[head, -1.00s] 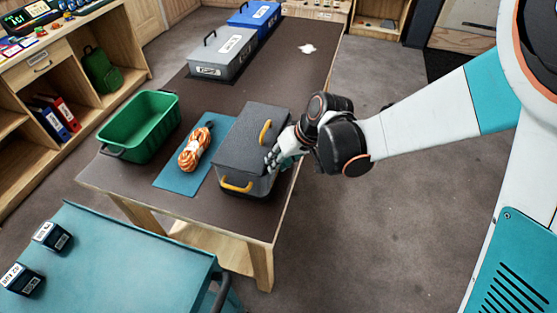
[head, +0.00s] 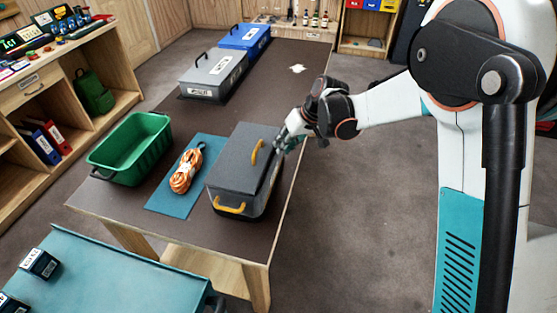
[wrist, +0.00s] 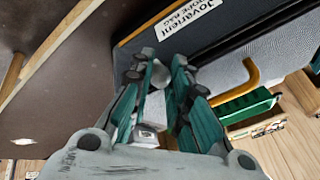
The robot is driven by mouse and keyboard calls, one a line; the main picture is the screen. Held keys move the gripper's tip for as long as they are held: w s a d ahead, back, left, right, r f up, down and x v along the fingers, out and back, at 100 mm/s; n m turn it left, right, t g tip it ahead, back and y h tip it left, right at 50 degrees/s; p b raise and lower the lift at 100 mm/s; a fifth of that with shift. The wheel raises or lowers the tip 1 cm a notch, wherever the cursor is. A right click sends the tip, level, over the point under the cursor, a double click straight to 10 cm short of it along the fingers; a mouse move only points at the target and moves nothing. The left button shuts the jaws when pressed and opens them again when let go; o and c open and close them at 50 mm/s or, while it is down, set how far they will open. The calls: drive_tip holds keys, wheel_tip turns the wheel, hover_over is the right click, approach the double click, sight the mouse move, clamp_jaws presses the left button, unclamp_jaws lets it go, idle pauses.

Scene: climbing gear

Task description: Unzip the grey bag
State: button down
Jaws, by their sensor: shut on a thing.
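The grey bag (head: 238,165) stands on the brown table, a boxy bag with a flat top and yellow handles. My gripper (head: 281,143) is at the bag's right side, towards its far end. The bag also shows in the wrist view (wrist: 229,69), with a white "ROPE BAG" label (wrist: 180,22) on its dark side and a yellow handle. There my gripper (wrist: 158,74) is shut on a small pale grey piece between the fingertips, apparently the zip pull, at the bag's edge. The fingers hide most of it. I cannot tell how far the zip is open.
An orange rope coil (head: 186,171) lies on a teal mat (head: 167,203) left of the bag. A green tub (head: 130,158) is further left. Grey (head: 213,75) and blue (head: 245,39) boxes stand at the back. A teal cart (head: 115,280) is in front. The floor to the right is clear.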

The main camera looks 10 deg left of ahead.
drive_tip(key=shift+w+d, duration=0.2)
drive_tip(key=shift+w, duration=2.05)
drive_tip(key=c, duration=1.5)
unclamp_jaws()
drive_tip(key=shift+r, duration=0.1)
drive_tip(key=v, duration=1.1)
drive_tip(key=shift+d+r, duration=0.25)
drive_tip(key=shift+r, duration=0.1)
